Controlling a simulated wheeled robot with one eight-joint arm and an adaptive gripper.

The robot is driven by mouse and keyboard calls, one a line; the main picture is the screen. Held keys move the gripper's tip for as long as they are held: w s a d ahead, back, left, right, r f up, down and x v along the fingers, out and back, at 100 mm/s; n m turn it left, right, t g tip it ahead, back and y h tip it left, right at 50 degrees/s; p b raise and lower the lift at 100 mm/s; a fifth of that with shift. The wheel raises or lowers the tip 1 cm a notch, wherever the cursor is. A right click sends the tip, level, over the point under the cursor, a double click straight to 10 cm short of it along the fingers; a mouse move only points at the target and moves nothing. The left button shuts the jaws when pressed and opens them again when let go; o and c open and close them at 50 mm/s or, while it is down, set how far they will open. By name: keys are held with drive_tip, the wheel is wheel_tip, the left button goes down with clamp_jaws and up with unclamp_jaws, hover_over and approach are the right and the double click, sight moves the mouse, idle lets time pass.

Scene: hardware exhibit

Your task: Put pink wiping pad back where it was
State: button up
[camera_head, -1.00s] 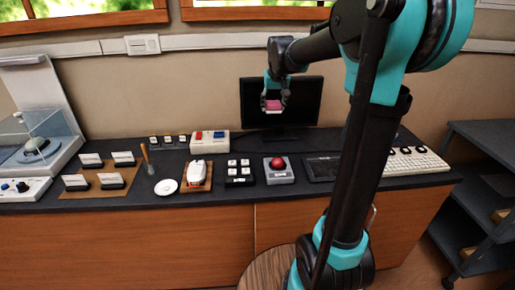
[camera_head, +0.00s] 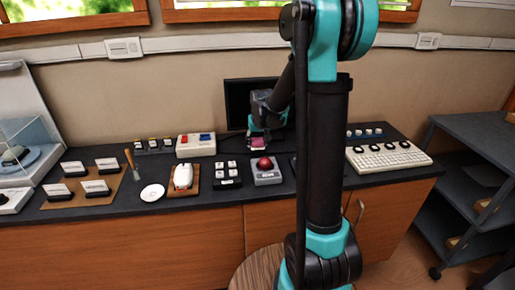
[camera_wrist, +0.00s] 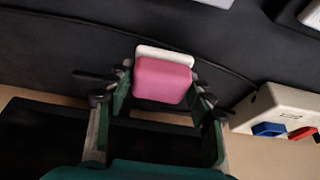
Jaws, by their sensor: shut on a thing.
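The pink wiping pad (camera_wrist: 163,80) is a pink block with a white layer along one side. My gripper (camera_wrist: 160,98) is shut on it, with a finger on each side of the pad in the wrist view. In the head view the pad (camera_head: 257,144) shows as a small pink patch under my gripper (camera_head: 259,141). It is in front of the dark monitor (camera_head: 236,98), behind the red trackball (camera_head: 265,164). I cannot tell whether the pad touches the counter.
A box with red and blue switches (camera_head: 196,145) stands left of my gripper. A black keypad (camera_head: 227,175), a white mouse (camera_head: 183,177) on a brown mat and a white dish (camera_head: 152,193) line the counter (camera_head: 120,222). A white keyboard (camera_head: 388,157) lies at right.

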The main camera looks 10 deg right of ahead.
sight(257, 147)
drive_tip(key=shift+f, duration=1.5)
drive_tip(key=shift+f, duration=0.1)
drive_tip(key=o, duration=1.3)
drive_tip(key=v, duration=1.2)
drive_tip(key=s+d+f, duration=0.1)
drive_tip(key=s+f, duration=0.2)
drive_tip(key=s, duration=0.5)
drive_tip(key=s+d+f, duration=0.1)
drive_tip(key=s+f, duration=0.3)
drive_tip(key=s, duration=0.5)
drive_tip(key=s+d+f, duration=0.2)
drive_tip(key=s+f, duration=0.2)
drive_tip(key=s, duration=0.4)
drive_tip(key=shift+s+f, duration=0.1)
drive_tip(key=shift+s, duration=0.3)
